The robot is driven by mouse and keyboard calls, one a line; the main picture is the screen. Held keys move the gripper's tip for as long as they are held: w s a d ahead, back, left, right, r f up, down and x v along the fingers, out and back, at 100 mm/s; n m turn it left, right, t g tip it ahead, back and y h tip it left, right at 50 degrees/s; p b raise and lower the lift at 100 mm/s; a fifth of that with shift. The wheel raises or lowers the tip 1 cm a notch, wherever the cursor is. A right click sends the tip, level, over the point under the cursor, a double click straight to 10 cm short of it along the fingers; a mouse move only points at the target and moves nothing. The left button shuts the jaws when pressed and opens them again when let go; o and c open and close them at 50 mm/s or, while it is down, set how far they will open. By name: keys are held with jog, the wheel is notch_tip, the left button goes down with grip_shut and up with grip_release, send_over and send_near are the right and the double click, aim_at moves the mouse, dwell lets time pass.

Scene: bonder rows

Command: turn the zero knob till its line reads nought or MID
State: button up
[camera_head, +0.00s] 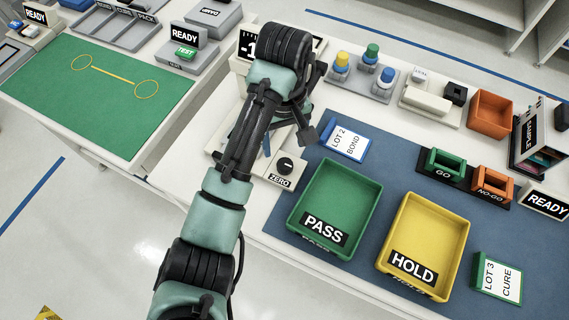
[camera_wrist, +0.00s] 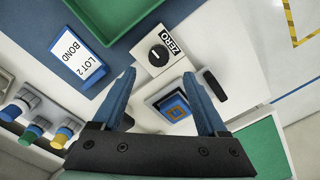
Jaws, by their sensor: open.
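The zero knob (camera_head: 285,165) is a black round knob on a grey-white block marked ZERO, at the front of a pale instrument. It also shows in the wrist view (camera_wrist: 158,56), with a pale line across its face; I cannot read a scale there. My gripper (camera_wrist: 160,76) is open and empty, its two blue fingers apart. The knob shows beyond the fingertips, between their lines, and I see no contact. The instrument's display (camera_head: 248,48) shows "-1" at its left, and my arm hides the rest.
A blue-and-orange square (camera_wrist: 172,106) lies on the instrument between my fingers. A green PASS tray (camera_head: 335,207), a yellow HOLD tray (camera_head: 424,245) and a LOT 2 BOND card (camera_head: 345,141) lie right of the knob. Coloured-cap bottles (camera_head: 372,54) stand behind.

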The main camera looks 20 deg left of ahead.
aim_at(285, 164)
notch_tip(285, 164, down, 7)
jog(key=b, duration=0.4)
jog(key=shift+b, duration=0.3)
jog(key=shift+w+f+p, duration=0.1)
jog(key=shift+f+p, duration=0.2)
jog(key=shift+f, duration=0.6)
grip_shut()
